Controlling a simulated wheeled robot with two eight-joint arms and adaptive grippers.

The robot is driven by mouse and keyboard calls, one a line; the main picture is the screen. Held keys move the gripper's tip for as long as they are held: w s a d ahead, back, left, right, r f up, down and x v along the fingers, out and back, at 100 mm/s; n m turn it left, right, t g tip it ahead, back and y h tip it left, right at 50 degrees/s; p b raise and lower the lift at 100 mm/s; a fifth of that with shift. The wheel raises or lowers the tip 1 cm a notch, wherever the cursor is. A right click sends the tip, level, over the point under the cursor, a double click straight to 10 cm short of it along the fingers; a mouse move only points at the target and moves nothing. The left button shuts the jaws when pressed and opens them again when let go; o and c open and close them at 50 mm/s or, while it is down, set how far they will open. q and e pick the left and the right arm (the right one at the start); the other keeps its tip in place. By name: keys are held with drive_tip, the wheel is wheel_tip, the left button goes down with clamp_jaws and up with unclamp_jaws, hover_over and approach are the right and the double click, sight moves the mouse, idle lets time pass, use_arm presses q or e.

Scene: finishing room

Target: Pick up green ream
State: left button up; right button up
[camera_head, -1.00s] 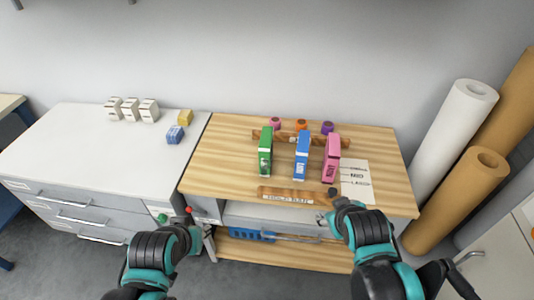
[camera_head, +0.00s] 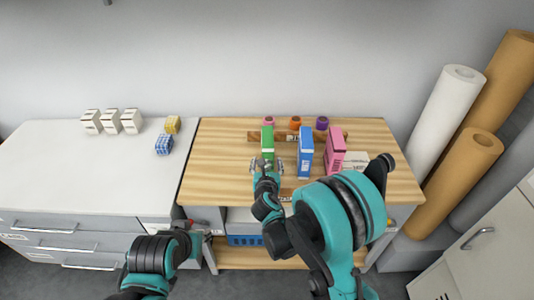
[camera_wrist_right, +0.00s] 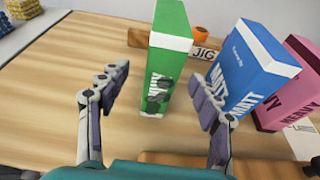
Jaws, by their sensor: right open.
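The green ream (camera_head: 267,139) stands upright on the wooden bench, left of the blue ream (camera_head: 305,152) and the pink ream (camera_head: 335,154). In the right wrist view the green ream (camera_wrist_right: 170,50) stands between and beyond the fingers of my right gripper (camera_wrist_right: 158,90), with a gap on both sides. My right gripper (camera_head: 267,165) is open and empty just in front of it in the head view, hiding its lower part. My left gripper (camera_head: 203,238) is low at the bench's front left; its fingers are too small to read.
A wooden strip with pink, orange (camera_head: 295,122) and purple rolls lies behind the reams. A white cabinet (camera_head: 70,170) at left holds white boxes (camera_head: 112,121) and yellow and blue blocks. Tall paper rolls (camera_head: 447,105) stand at right. Bench top left of the green ream is clear.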

drive_tip(key=b+x, duration=0.2)
drive_tip(key=x, duration=0.5)
drive_tip(key=shift+w+d, duration=0.2)
drive_tip(key=shift+w, duration=0.05)
drive_tip(key=shift+w+f, duration=0.1)
drive_tip(key=shift+w, duration=0.35)
clamp_jaws()
